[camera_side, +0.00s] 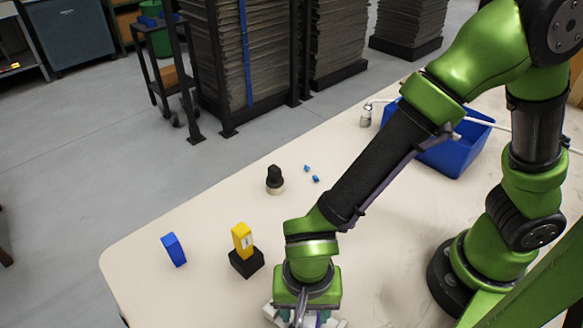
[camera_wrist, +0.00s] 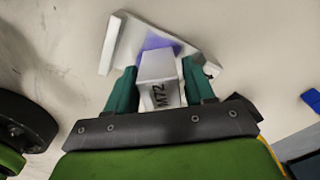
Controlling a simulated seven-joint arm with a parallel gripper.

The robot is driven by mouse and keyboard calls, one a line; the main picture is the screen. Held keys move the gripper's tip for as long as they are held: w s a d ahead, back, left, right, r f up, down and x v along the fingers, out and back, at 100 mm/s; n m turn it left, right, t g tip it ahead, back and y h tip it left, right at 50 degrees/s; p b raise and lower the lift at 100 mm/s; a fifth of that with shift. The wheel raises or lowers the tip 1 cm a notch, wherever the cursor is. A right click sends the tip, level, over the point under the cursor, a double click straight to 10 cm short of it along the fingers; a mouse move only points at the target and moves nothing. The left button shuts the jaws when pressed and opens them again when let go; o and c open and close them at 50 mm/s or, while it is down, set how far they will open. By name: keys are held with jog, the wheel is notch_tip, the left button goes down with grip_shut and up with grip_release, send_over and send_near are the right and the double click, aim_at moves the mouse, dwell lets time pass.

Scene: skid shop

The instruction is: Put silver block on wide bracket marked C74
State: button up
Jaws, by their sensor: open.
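My gripper (camera_wrist: 160,76) is open in the wrist view, with a green finger on each side of a silver-grey block (camera_wrist: 157,68). The face toward my palm carries dark lettering that looks like M72. Beyond the block is a wide, pale angled bracket (camera_wrist: 122,44), with a bluish-purple patch beside the block. The block's far end overlaps the bracket in view; I cannot tell whether they touch. I can read no C74 mark. In the side view my gripper (camera_side: 303,316) is low at the front table edge, and pale bracket parts (camera_side: 270,310) show beside it.
On the table (camera_side: 215,215) left of my gripper are a yellow block on a black base (camera_side: 246,263), a blue piece (camera_side: 174,250) and a black knob (camera_side: 274,178). Small blue bits (camera_side: 315,179) lie behind. A blue bin (camera_side: 455,150) and small bottle (camera_side: 366,115) stand farther back.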

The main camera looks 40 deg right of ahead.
notch_tip(320, 180, up, 11)
jog(key=shift+f, duration=0.1)
jog(key=shift+w+r, duration=0.1)
jog(key=shift+r, duration=0.25)
jog(key=w+d+r+n+t, duration=0.1)
jog(key=d+r+t, duration=0.1)
jog(key=d, duration=0.6)
jog(key=w+d+r+n+t+y, duration=0.1)
jog(key=w+d+r+n+t, duration=0.1)
jog(key=d+r, duration=0.3)
jog(key=w+d+r+n+t+y, duration=0.1)
jog(key=w+d+r+n+t, duration=0.1)
jog(key=d, duration=0.9)
jog(key=shift+w+d+r+t, duration=0.2)
jog(key=shift+d+r+t, duration=0.2)
jog(key=shift+r+t, duration=0.3)
jog(key=shift+o, duration=0.5)
